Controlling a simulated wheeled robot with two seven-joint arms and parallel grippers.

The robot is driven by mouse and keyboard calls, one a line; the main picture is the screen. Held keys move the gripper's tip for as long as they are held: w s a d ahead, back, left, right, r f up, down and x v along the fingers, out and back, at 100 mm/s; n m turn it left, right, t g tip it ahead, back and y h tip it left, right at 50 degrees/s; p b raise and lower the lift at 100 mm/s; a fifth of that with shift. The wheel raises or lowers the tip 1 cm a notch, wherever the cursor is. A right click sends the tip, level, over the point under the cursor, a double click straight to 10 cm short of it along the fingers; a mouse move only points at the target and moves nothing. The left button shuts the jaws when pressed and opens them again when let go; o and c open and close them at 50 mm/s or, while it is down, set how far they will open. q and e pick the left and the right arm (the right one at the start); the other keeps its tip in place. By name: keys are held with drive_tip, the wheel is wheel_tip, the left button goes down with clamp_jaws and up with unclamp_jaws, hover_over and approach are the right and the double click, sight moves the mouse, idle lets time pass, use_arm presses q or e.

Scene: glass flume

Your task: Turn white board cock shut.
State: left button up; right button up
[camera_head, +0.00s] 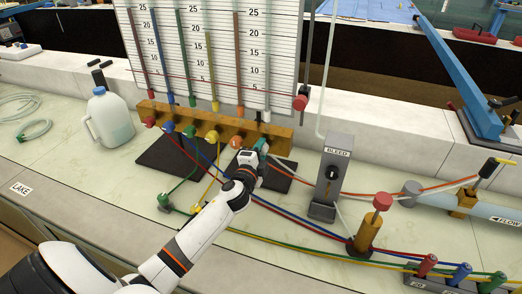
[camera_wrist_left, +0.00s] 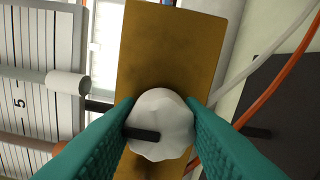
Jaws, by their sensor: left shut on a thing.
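The white board cock (camera_wrist_left: 172,105) is a round, scalloped white knob on the brass manifold (camera_wrist_left: 150,40), seen face-on in the left wrist view. A short black bar on its face lies roughly crosswise, pointing left in that view. My left gripper (camera_wrist_left: 160,115) has its teal fingers on both sides of the knob, shut on it. In the head view my left gripper (camera_head: 259,148) is at the right end of the manifold (camera_head: 280,132), and it hides the white knob there. My right gripper is not in view.
Red, blue, yellow and orange (camera_head: 236,142) knobs sit along the manifold to the left. The gauge board (camera_head: 285,50) stands behind it. The BLEED post (camera_head: 328,185) stands close on the right, with coloured hoses (camera_head: 300,215) across the bench. A jug (camera_head: 108,118) stands at left.

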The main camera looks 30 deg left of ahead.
use_arm(q)
drive_tip(key=o, duration=1)
drive_tip(key=b+v, duration=0.1)
drive_tip(key=v, duration=1.1)
drive_tip(key=shift+d, duration=0.1)
